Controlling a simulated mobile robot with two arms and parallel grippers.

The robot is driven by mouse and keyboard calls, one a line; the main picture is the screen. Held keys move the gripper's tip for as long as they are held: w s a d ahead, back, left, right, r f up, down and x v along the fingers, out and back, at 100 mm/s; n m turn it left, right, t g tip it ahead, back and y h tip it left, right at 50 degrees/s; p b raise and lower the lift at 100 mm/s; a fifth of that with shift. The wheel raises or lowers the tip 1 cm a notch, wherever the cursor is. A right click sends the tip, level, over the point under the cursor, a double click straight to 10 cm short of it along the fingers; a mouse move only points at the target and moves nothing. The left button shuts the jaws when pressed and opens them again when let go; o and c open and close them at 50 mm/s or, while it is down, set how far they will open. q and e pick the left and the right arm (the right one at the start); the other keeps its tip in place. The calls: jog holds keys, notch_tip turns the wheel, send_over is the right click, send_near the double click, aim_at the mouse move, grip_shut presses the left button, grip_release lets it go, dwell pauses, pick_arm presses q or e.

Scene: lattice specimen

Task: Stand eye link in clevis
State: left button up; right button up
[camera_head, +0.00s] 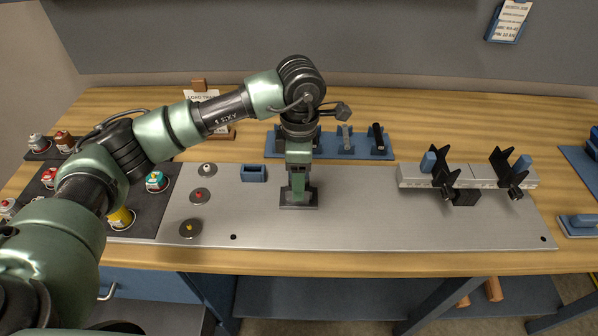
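My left arm comes in from the left and bends down over the metal plate. Its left gripper (299,172) points straight down at a dark square-based fitting (298,202), which looks like the clevis, with short uprights. A greenish upright piece shows between the dark wrist and this fitting; I cannot tell whether it is gripper or a held eye link. The fingertips are too small and overlapped to read. A blue rack (361,155) behind holds a grey link-like part (345,137) and a black one (377,136); its left part is partly hidden by my arm. My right gripper is not in view.
A small blue block (253,173) and several discs (200,196) lie left of the fitting on the plate (350,220). A metal bar (467,175) with black brackets stands at right. A dark tray (128,226) of bottles is at left. The plate's middle right is clear.

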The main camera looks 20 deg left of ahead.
pick_arm(q)
jog(key=shift+w+r+p, duration=0.15)
jog(key=shift+r+p, duration=0.75)
jog(key=shift+r, duration=1.5)
notch_tip(320, 180, up, 7)
jog(key=shift+f+b, duration=0.1)
jog(key=shift+b, duration=0.9)
jog(key=shift+r, duration=0.55)
